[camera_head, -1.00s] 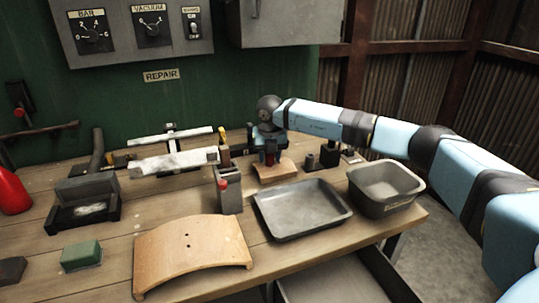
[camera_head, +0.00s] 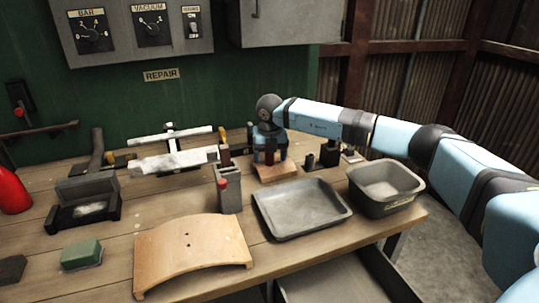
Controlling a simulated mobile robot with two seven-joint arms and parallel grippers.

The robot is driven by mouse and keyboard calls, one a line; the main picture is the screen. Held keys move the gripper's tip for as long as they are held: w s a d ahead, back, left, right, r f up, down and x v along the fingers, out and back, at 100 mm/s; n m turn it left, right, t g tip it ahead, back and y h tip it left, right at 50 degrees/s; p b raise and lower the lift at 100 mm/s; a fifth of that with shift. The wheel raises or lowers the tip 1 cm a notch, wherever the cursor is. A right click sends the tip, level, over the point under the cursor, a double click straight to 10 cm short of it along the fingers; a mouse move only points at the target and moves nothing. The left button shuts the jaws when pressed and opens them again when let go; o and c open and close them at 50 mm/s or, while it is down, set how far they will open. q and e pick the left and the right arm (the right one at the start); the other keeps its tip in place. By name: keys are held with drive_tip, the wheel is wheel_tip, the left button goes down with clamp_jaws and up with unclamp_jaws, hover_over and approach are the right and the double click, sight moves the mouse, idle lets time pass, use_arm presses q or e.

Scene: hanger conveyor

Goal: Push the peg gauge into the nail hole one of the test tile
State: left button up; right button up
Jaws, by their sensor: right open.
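A large curved tan tile (camera_head: 205,262) lies at the front of the bench with two small dark holes near its middle. A smaller tan tile piece (camera_head: 277,173) lies further back. My right gripper (camera_head: 270,160) is open just above this smaller piece, pointing down. A dark red upright piece shows between or in front of its fingers; I cannot tell whether it is a peg gauge or touches them. A red-topped peg (camera_head: 222,184) stands at a grey block (camera_head: 231,198) behind the large tile. My left gripper is not in view.
A grey tray (camera_head: 300,228) and a grey tub (camera_head: 412,207) stand at the right front. Dark cylinders (camera_head: 328,153) stand beside my right gripper. A green block (camera_head: 82,254) and a dark holder (camera_head: 112,207) are at the left. A white-covered bar (camera_head: 165,163) lies behind.

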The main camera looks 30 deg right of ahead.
wheel_tip(320, 180, up, 14)
drive_tip(key=s+a, duration=0.1)
drive_tip(key=shift+s+f, duration=0.15)
drive_tip(key=shift+s, duration=0.25)
